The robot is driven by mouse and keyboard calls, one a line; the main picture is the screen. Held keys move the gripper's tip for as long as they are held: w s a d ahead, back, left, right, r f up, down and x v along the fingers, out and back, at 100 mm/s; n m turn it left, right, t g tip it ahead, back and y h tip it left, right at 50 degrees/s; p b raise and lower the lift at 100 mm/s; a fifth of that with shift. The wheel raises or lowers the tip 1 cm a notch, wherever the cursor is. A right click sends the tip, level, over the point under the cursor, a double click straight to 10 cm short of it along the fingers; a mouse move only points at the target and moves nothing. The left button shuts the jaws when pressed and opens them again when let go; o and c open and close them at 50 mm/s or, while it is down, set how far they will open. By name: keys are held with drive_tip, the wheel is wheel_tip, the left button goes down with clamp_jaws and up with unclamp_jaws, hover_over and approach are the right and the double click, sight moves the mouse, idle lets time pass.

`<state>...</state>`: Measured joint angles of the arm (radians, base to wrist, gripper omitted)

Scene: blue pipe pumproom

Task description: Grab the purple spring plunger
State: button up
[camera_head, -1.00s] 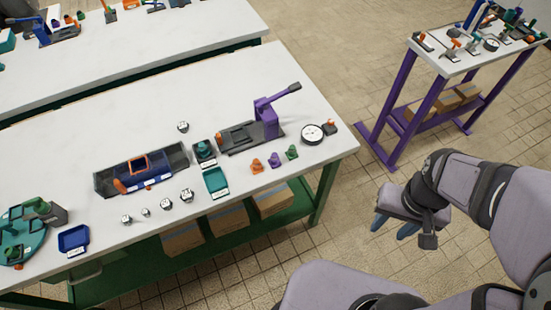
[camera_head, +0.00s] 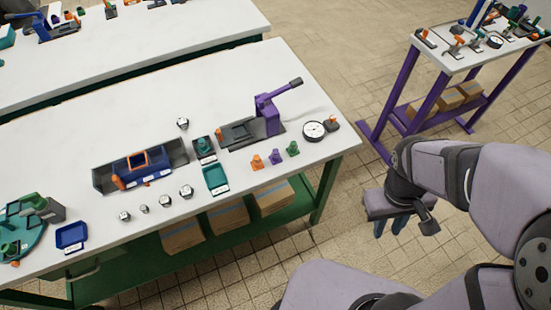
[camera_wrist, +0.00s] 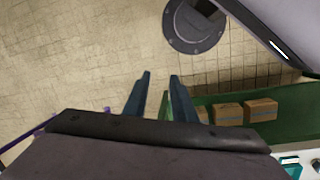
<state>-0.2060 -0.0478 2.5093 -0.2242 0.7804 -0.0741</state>
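The purple spring plunger (camera_head: 274,157) stands on the white table near its front right part, between an orange plunger (camera_head: 257,162) and a green plunger (camera_head: 292,149). My gripper (camera_head: 389,228) is off to the right of the table, above the tiled floor and apart from the plungers. In the wrist view, my gripper (camera_wrist: 159,75) shows two blue fingers with a gap between them and nothing held. The wrist view does not clearly show the purple plunger.
A purple lever press (camera_head: 268,118) and a round gauge (camera_head: 314,131) stand behind and right of the plungers. A teal tray (camera_head: 217,191) is to their left. Cardboard boxes (camera_wrist: 228,113) sit on the green lower shelf. A purple-legged stand (camera_head: 400,110) is at the right.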

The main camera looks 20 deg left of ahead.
drive_tip(key=w+a+f+n+t+h+b, duration=0.2)
drive_tip(key=w+a+f+n+h+b, duration=0.15)
drive_tip(key=n, duration=0.55)
drive_tip(key=n+t+y+b, duration=0.55)
drive_tip(key=n+t, duration=0.65)
drive_tip(key=n, duration=1)
approach(274, 154)
drive_tip(key=w, duration=0.2)
drive_tip(key=shift+f+p+x, duration=0.15)
drive_tip(key=shift+p+x, duration=0.05)
drive_tip(key=shift+x, duration=0.55)
drive_tip(key=shift+f+p+x, duration=0.2)
drive_tip(key=shift+x, duration=0.5)
drive_tip(key=shift+p+x, duration=0.3)
drive_tip(key=shift+x, duration=1.75)
drive_tip(key=shift+f, duration=0.1)
clamp_jaws()
